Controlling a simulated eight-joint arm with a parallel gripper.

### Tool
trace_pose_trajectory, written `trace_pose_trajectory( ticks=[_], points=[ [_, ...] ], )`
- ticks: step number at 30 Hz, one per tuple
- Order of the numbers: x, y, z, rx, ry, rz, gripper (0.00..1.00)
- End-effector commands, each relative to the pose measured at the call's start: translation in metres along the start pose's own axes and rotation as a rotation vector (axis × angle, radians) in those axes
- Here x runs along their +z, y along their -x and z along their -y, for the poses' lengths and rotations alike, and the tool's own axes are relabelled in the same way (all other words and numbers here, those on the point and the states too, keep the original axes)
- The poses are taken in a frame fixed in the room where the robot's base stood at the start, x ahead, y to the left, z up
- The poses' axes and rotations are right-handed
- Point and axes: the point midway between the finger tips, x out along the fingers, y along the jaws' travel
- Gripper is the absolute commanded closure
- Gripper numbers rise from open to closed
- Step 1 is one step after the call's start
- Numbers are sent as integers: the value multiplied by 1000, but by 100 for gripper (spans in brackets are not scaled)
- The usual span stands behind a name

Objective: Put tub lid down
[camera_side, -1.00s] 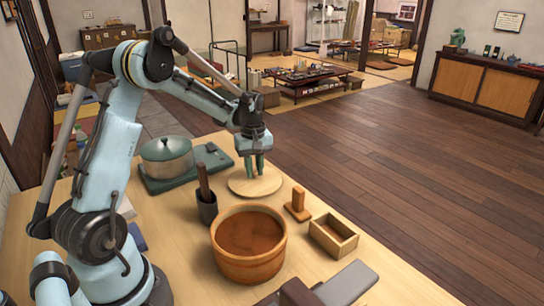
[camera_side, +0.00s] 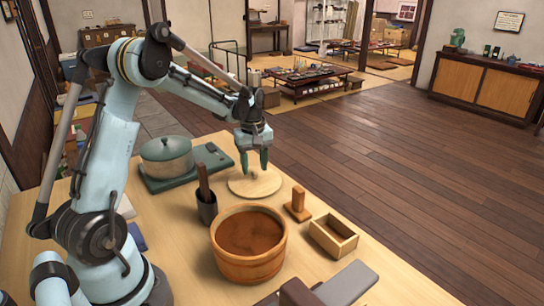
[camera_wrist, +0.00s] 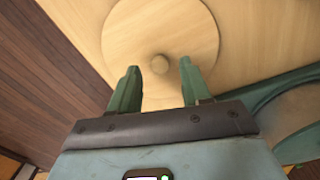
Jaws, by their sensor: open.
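The tub lid (camera_side: 262,187) is a round pale wooden disc with a small round knob, lying flat on the table. It also shows in the wrist view (camera_wrist: 190,30), its knob close to the space between my fingertips. My gripper (camera_side: 254,163) is above the lid with green fingers spread apart, empty and clear of the knob. The wooden tub (camera_side: 250,268) stands open nearer the camera, with brown contents inside.
A lidded pot (camera_side: 166,158) on a green stove (camera_side: 213,158) is left of the lid. The table edge (camera_side: 352,220) is on the right.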

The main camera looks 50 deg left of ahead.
Motion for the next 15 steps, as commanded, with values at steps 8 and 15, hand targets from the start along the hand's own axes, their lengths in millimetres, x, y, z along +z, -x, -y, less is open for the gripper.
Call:
trace_pose_trajectory(
  ticks=[8, 15],
  points=[
    [0, 54, 0, 0, 0, 0, 52],
    [0, 91, 0, 0, 0, 0, 52]
  ],
)
